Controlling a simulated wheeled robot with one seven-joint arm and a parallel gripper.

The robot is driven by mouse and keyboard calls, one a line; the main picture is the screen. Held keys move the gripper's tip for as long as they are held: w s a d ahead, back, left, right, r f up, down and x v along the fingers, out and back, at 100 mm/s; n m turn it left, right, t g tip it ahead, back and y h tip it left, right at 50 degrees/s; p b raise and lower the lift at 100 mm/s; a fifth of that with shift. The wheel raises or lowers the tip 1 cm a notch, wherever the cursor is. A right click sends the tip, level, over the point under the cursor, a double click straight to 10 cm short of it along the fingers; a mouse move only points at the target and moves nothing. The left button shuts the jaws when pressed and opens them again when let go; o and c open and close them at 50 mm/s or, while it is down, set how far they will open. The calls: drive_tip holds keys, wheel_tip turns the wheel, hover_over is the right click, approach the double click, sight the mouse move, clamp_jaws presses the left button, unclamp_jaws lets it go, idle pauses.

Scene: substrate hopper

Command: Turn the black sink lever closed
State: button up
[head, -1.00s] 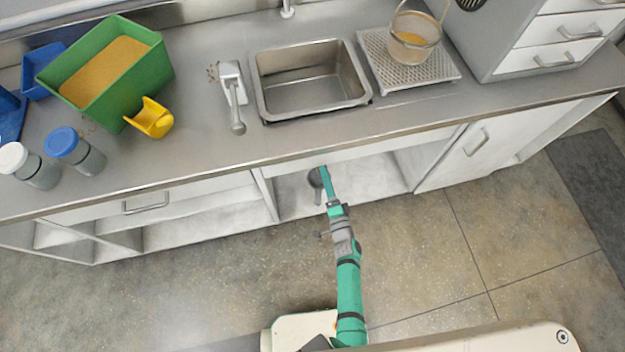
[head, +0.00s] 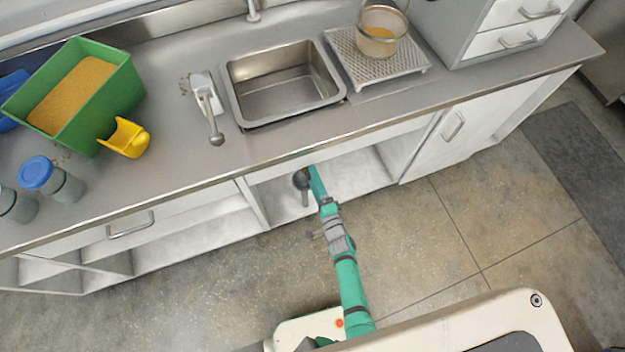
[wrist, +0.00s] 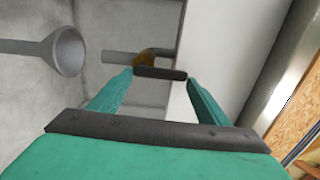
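The black lever (wrist: 160,73) is a short dark bar in the wrist view, lying crosswise near the fingertips. It sits in front of a brown valve body (wrist: 150,57) on a grey pipe (wrist: 118,57). My gripper (wrist: 159,80) is open, with one green finger at each end of the lever. I cannot tell whether either finger touches it. In the head view my gripper (head: 312,172) reaches into the open bay under the counter; the lever is hidden there. The sink (head: 283,83) is in the counter above.
A grey funnel-shaped pipe end (wrist: 68,52) is left of the lever. A pale wall (wrist: 222,55) is close on the right. The counter edge (head: 300,151) overhangs my arm. A green bin (head: 112,85), yellow scoop (head: 128,138) and basket (head: 382,32) stand on top.

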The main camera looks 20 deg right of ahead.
drive_tip(key=o, duration=0.3)
drive_tip(key=shift+s+d, duration=0.1)
drive_tip(key=shift+d, duration=0.15)
drive_tip(key=shift+a, duration=0.15)
drive_tip(key=s+d, duration=0.1)
drive_tip(key=s, duration=0.9)
drive_tip(key=shift+s, duration=0.35)
